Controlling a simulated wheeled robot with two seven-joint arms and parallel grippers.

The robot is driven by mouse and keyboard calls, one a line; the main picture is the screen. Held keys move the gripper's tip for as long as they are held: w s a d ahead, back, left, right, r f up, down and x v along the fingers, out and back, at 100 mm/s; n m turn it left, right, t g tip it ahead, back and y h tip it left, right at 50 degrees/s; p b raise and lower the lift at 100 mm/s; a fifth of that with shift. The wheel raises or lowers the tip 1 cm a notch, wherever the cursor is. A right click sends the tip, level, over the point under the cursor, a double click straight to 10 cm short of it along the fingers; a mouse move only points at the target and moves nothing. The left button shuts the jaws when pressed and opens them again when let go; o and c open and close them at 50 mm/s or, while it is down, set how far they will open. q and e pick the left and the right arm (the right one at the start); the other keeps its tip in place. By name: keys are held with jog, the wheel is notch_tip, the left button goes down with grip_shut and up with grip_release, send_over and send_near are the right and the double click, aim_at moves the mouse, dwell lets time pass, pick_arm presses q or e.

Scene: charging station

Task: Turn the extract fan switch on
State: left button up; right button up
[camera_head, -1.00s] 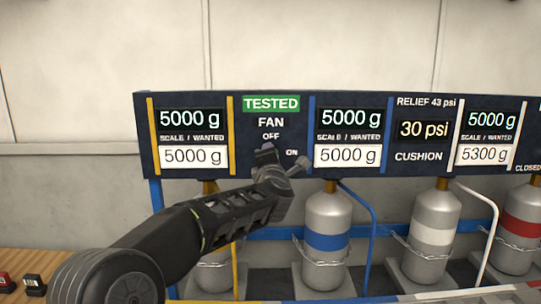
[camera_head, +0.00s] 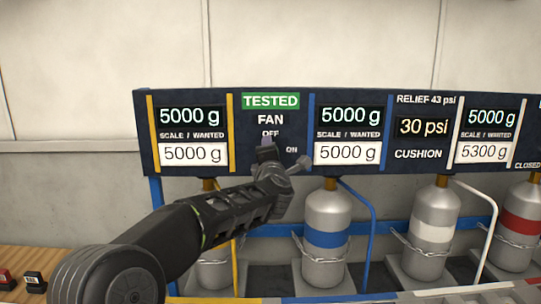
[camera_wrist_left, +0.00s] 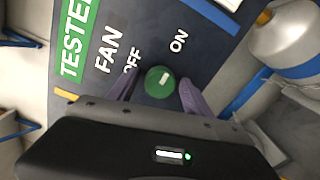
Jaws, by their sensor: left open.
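The fan switch is a round green knob (camera_wrist_left: 160,82) with a short white mark, on the dark panel below the FAN, OFF and ON labels. I cannot tell for sure which label the mark points to. My left gripper (camera_wrist_left: 157,92) is open, with one purple finger on each side of the knob; I cannot tell whether they touch it. In the head view my left gripper (camera_head: 268,147) is in front of the panel under the OFF label and hides the knob. My right gripper is not in view.
The dark panel (camera_head: 220,97) carries scale displays and a green TESTED sign (camera_head: 270,101). Below it stand several grey cylinders, one with a blue band (camera_head: 327,239), with hoses and chains. A wooden surface (camera_head: 45,262) is at the lower left.

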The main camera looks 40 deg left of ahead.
pick_arm(q)
jog(key=b+v, duration=0.2)
jog(key=v, duration=0.5)
jog(key=shift+s+d, duration=0.3)
dwell(0.4)
